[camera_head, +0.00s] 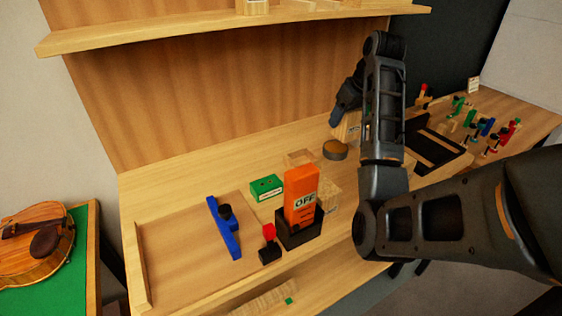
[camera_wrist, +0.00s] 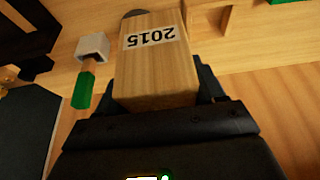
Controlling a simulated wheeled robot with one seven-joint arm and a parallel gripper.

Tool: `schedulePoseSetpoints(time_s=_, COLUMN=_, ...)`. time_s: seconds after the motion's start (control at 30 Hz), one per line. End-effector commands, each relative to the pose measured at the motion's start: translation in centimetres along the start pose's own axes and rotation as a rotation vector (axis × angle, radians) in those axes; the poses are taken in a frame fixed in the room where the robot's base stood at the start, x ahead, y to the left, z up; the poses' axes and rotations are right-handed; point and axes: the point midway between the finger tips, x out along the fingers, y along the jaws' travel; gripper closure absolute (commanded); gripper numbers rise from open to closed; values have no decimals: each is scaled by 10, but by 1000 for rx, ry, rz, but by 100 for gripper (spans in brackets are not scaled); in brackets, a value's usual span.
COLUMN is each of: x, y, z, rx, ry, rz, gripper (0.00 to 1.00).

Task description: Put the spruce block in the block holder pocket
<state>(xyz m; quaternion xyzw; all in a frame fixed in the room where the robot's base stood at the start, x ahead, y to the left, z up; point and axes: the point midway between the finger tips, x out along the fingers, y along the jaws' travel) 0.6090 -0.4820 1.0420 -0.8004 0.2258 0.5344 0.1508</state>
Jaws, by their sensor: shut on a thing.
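The spruce block, a pale wooden block with a "2015" label (camera_wrist: 155,60), is between the jaws of my gripper (camera_wrist: 155,105) in the wrist view. Its far end points away from the wrist. In the head view the block (camera_head: 346,132) shows partly below my gripper (camera_head: 348,112), above the back of the bench. A low, pale wooden frame (camera_head: 300,157), possibly the block holder pocket, sits on the bench to the left of the block. Part of a wooden frame (camera_wrist: 212,14) also shows right of the block in the wrist view. My arm hides some of the bench.
A round dark tin (camera_head: 335,150) stands close below the block. A green box (camera_head: 266,187), an orange "OFF" block in a black holder (camera_head: 300,232) and a blue tool (camera_head: 222,228) stand to the left. A black tray (camera_head: 442,154) and several clamps are on the right.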

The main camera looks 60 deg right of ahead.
Motion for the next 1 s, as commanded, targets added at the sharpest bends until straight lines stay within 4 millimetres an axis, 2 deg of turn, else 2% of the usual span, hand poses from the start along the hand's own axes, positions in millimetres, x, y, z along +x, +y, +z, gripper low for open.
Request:
schedulePoseSetpoints(time_s=0.5, x=73, y=-80, z=-28, rx=-3, ry=-3, rz=-2, gripper=72)
schedulePoseSetpoints(time_s=0.73, x=88, y=-93, z=-32, rx=0, ry=-2, rz=0, gripper=72)
schedulePoseSetpoints(time_s=1.0, x=119, y=-93, z=-19, rx=0, ry=-3, rz=-1, gripper=72)
